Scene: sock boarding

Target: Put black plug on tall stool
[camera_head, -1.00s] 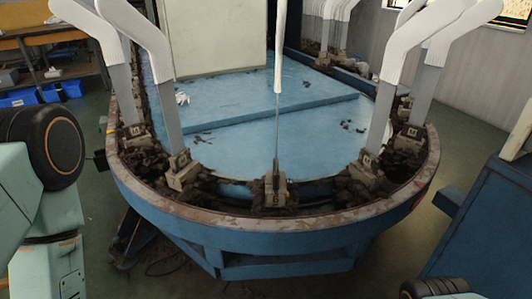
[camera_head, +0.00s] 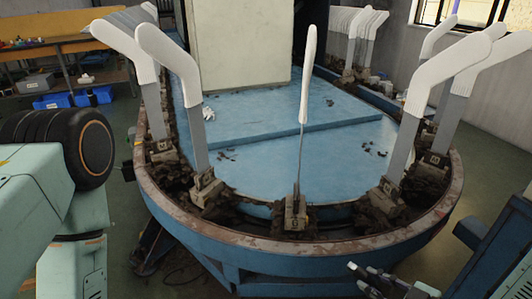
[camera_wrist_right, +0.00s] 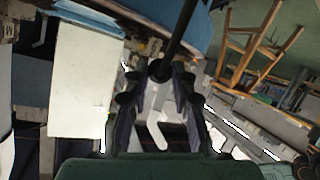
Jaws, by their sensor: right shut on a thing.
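My right gripper (camera_head: 366,281) shows at the bottom edge of the head view, right of centre, in front of the blue machine's curved rim. In the right wrist view its fingers (camera_wrist_right: 157,90) are shut on a black plug (camera_wrist_right: 160,70), from which a dark cord or rod runs up. A wooden stool (camera_wrist_right: 255,48) with long legs stands at the upper right of the wrist view, apart from the plug. I cannot pick out the plug or the stool in the head view. My left arm is at the left; its gripper is out of frame.
A blue sock-boarding machine (camera_head: 275,248) fills the middle, with white socks (camera_head: 160,50) on upright metal forms around its rim. A blue cabinet (camera_head: 500,262) stands at the lower right. A workbench (camera_head: 70,45) and blue bins (camera_head: 52,101) are at the far left.

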